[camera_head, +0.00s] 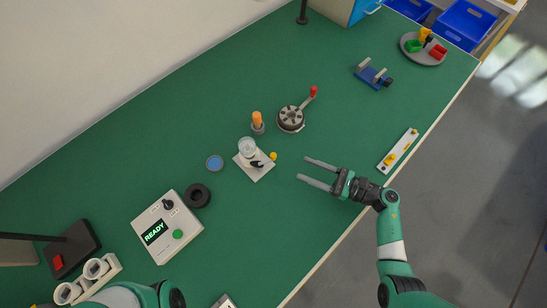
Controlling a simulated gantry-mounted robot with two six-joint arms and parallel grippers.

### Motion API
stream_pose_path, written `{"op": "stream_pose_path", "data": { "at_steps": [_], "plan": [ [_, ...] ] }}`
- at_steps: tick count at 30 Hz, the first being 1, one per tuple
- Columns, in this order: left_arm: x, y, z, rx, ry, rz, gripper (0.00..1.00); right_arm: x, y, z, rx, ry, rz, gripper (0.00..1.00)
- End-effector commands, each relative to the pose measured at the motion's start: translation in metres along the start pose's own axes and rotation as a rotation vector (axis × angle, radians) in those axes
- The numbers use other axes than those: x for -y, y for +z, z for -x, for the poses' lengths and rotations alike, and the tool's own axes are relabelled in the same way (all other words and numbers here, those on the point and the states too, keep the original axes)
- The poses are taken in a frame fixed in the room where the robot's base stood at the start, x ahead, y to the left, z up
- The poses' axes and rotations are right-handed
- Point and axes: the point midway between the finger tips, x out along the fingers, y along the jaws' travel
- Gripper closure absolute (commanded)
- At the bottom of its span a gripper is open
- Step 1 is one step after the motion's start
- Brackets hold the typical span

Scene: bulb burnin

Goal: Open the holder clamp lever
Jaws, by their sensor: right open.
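A small white holder plate (254,173) stands near the middle of the green table with a clear glass bulb (247,147) upright on it. A short black lever (257,164) lies on the plate, and a yellow knob (273,156) shows at its right edge. A round grey device (291,118) behind it to the right carries a lever with a red knob (313,90); which lever is the clamp's I cannot tell for sure. My right gripper (311,171) is open and empty, fingers pointing left, right of the plate and apart from it. My left gripper is out of view.
An orange-topped grey post (257,122), a blue disc (215,163) and a black ring (197,195) lie close around the plate. A control box (167,227) reading READY stands front left. A white strip with yellow parts (398,150) lies at the right edge. The table behind my fingers is clear.

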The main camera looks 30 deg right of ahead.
Motion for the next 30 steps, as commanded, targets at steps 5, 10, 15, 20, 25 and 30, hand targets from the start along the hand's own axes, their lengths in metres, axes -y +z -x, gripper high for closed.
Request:
{"op": "stream_pose_path", "data": {
  "at_steps": [5,10,15,20,25,30],
  "plan": [
    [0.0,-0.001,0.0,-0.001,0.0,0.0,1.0,0.0,0.0,-0.003,0.001,-0.003,-0.004,0.45],
    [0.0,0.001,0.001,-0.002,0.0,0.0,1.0,-0.002,0.001,-0.029,0.002,0.003,-0.003,0.45],
    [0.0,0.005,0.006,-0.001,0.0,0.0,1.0,-0.001,0.0,-0.069,0.003,0.003,-0.003,0.45],
    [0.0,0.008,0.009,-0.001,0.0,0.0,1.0,-0.001,0.0,-0.099,0.003,0.0,-0.004,0.45],
    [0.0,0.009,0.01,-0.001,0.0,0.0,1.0,0.0,0.001,-0.114,0.002,-0.003,-0.005,0.45],
    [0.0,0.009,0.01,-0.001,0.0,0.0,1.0,0.0,0.001,-0.116,0.003,-0.004,-0.005,0.45]
  ]
}}
